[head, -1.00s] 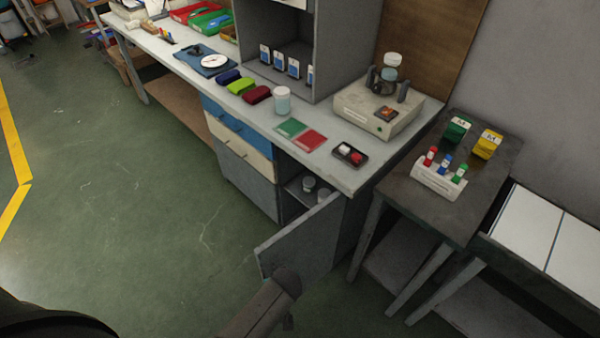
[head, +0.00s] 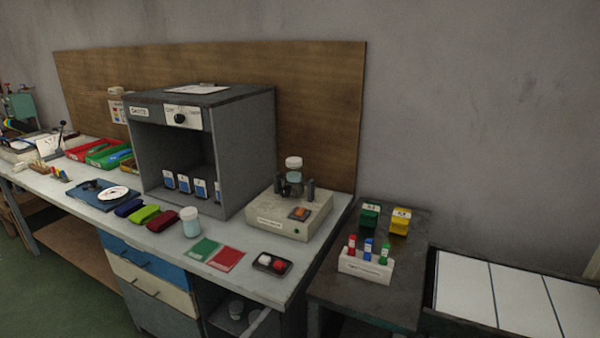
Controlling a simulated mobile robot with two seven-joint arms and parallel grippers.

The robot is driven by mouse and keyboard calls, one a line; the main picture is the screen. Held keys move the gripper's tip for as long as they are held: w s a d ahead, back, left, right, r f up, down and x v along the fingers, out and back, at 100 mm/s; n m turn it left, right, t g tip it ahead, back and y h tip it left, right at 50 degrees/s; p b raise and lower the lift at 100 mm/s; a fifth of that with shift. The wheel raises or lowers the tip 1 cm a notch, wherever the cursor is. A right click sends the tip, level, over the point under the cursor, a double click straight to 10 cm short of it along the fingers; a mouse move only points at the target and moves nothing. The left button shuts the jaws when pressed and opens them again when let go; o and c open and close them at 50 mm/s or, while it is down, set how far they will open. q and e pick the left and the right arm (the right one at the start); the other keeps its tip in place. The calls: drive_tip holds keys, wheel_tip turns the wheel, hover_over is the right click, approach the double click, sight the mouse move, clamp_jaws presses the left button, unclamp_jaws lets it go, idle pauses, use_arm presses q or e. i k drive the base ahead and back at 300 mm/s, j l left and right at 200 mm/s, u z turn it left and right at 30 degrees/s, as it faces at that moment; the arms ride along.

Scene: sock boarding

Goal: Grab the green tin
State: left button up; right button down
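A green tin (head: 370,216) with a white label stands on the dark side table (head: 322,288) at the right of the workbench. It is upright near the back of that table, just left of a yellow tin (head: 400,222). Neither of my grippers is in the head view.
In front of the tins, a white rack (head: 366,266) holds red, blue and green capped vials. The workbench to the left carries a beige device (head: 289,215), a lidded jar (head: 190,222) and a small black tray (head: 272,264). A white-panelled surface (head: 520,300) is at right.

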sight(236, 308)
drive_tip(key=u, duration=0.5)
drive_tip(key=i+j+z, duration=0.1)
drive_tip(key=j+z, duration=0.25)
drive_tip(key=j, duration=0.15)
drive_tip(key=z, duration=0.3)
drive_tip(key=j+z, duration=0.15)
drive_tip(key=z, duration=0.25)
drive_tip(key=i+j+z, duration=0.1)
drive_tip(key=z, duration=0.35)
drive_tip(key=j+z, duration=0.25)
drive_tip(key=z, duration=0.15)
drive_tip(key=j+z, duration=0.2)
drive_tip(key=z, duration=0.25)
drive_tip(key=k+j+z, duration=0.15)
drive_tip(key=j, duration=0.3)
drive_tip(key=k+j+z, duration=0.15)
drive_tip(key=j, duration=0.25)
drive_tip(key=k+j+z, duration=0.1)
drive_tip(key=k+j, duration=0.15)
drive_tip(key=j, duration=0.15)
drive_tip(key=k+j+z, duration=0.15)
drive_tip(key=k+j, duration=0.1)
drive_tip(key=j, duration=0.1)
